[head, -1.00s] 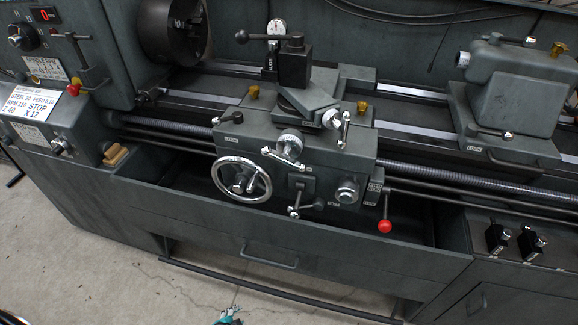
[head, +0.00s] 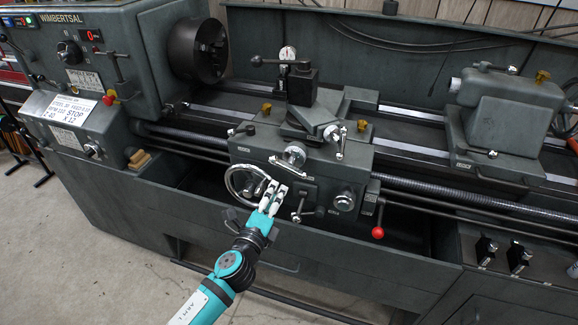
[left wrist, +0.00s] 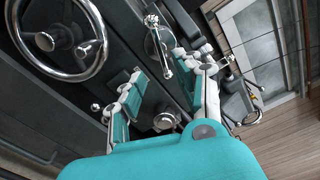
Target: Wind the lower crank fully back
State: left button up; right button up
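The lower crank (head: 294,156), a chrome dial with a small handle, sits on the front of the lathe carriage (head: 345,165). In the left wrist view, what looks like this crank (left wrist: 160,48) shows beyond and between my fingers. The upper crank (head: 335,136) is higher and to the right. My left gripper (head: 272,190) is below and left of the lower crank, in front of the right part of the handwheel (head: 235,180). In the left wrist view its two fingers (left wrist: 165,95) stand apart with nothing between them. My right gripper is not in view.
The handwheel rim (left wrist: 98,60) is left of my fingers in the left wrist view. A small lever (head: 298,212), a round knob (head: 345,201) and a red-ball lever (head: 378,232) are right of my gripper. The tailstock (head: 510,105) stands at the right.

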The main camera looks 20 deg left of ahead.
aim_at(288, 170)
pick_arm(q)
jog(key=w, duration=1.1)
jog(key=shift+w+d, duration=0.3)
jog(key=shift+c, duration=0.3)
grip_shut()
